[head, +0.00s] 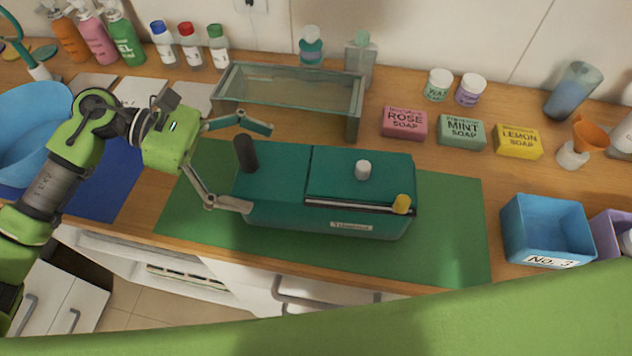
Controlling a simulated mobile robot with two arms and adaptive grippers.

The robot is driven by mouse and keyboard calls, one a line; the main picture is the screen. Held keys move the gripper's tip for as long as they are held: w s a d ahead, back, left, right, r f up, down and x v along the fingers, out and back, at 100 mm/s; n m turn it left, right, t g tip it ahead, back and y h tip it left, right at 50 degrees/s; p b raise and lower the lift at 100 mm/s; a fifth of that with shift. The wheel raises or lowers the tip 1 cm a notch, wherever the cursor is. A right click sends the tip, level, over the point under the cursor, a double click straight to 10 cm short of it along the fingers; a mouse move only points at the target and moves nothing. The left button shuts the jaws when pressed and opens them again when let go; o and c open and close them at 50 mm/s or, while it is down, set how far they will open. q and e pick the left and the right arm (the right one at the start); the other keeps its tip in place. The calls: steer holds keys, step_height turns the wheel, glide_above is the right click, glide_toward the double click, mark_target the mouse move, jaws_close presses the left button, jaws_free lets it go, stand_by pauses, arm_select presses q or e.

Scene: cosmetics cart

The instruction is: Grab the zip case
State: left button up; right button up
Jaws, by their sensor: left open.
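The zip case appears to be the teal box-like case (280,180) lying on the green mat (450,230) in the head view. It has a dark upright post (245,154) at its left end, a white knob (363,169) on top and a yellow pull (401,204) at the right end of a dark slot. My left gripper (260,167) is open at the case's left end. One finger is by the near left side and the other by the far side, with the post between them. I cannot tell whether the fingers touch the case. My right gripper is not in view.
A glass-walled tray (290,85) stands just behind the case. Pink, green and yellow soap boxes (461,132) sit at the back right. A blue bin (545,230) stands right of the mat. The mat's right part is clear.

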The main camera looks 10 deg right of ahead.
mark_target(279, 172)
arm_select(q)
steer(key=p+x, duration=0.3)
steer(key=x, duration=0.3)
steer(key=shift+r, duration=0.15)
steer(key=shift+a, duration=0.1)
steer(key=c, duration=1.3)
